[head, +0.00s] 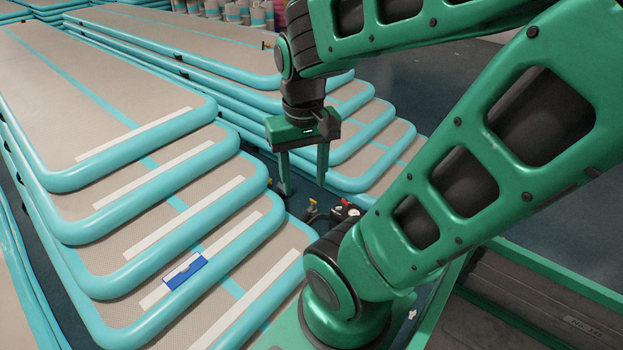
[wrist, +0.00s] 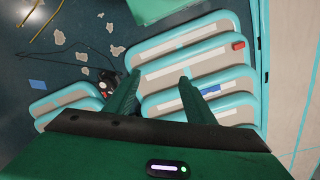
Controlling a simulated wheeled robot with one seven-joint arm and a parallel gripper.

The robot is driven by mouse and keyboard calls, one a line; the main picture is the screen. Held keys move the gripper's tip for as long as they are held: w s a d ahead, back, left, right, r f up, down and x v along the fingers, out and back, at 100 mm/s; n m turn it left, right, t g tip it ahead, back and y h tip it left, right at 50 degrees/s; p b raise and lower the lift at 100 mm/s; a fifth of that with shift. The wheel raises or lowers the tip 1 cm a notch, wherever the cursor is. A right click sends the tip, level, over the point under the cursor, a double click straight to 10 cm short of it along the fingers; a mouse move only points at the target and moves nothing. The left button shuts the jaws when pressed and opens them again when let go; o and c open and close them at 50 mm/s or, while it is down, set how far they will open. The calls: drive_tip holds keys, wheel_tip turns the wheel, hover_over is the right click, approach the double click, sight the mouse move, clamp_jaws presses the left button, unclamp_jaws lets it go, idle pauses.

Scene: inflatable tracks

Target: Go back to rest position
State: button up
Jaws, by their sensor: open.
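My gripper (head: 303,187) hangs from my green arm with its two fingers pointing down and apart, in the middle of the head view. It is open, and nothing shows between its fingers. In the wrist view the two fingers of my gripper (wrist: 159,80) are also spread, with the stepped mats beyond them. The fingertips appear in front of the gap between the two mat stacks in the head view. Whether they touch anything there I cannot tell.
Stacked beige inflatable tracks (head: 90,95) with turquoise edges fill the left. A second stack (head: 360,150) lies behind my gripper. A blue object (head: 185,272) lies on a lower left step. A small dark device (head: 345,210) sits near my arm's base. Dark floor (head: 415,85) is open behind.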

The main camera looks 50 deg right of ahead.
drive_tip(key=s, duration=0.2)
drive_tip(key=shift+s+d+r+y, duration=0.15)
drive_tip(key=shift+s+r+y, duration=0.15)
drive_tip(key=shift+s, duration=0.1)
drive_tip(key=shift+w+f, duration=0.3)
drive_tip(key=shift+w, duration=0.3)
